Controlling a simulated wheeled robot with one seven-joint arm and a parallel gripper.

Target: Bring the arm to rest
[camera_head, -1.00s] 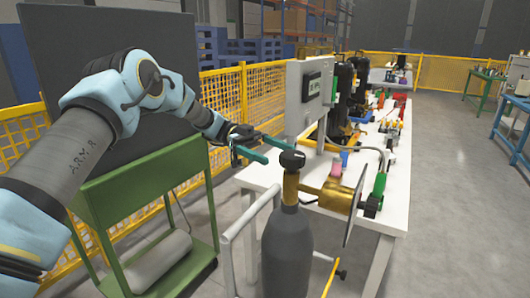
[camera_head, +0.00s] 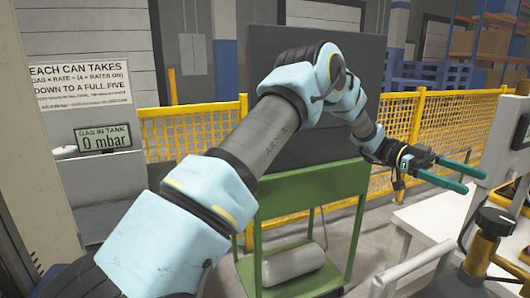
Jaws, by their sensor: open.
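My arm reaches from the bottom left up and across the picture, bent at a raised elbow. My gripper (camera_head: 463,178) is at the right, its two teal fingers apart and pointing right. It is open with nothing between the fingers. It is in front of the yellow fence, near the grey box on the white table at the right edge.
A green cart (camera_head: 306,190) with a dark upright panel (camera_head: 350,55) stands behind my arm; a pale cylinder (camera_head: 293,264) lies on its lower shelf. Yellow fencing (camera_head: 190,132) runs behind. A display (camera_head: 105,139) reads "0 mbar". A white table (camera_head: 428,222) and brass valve (camera_head: 487,243) are at right.

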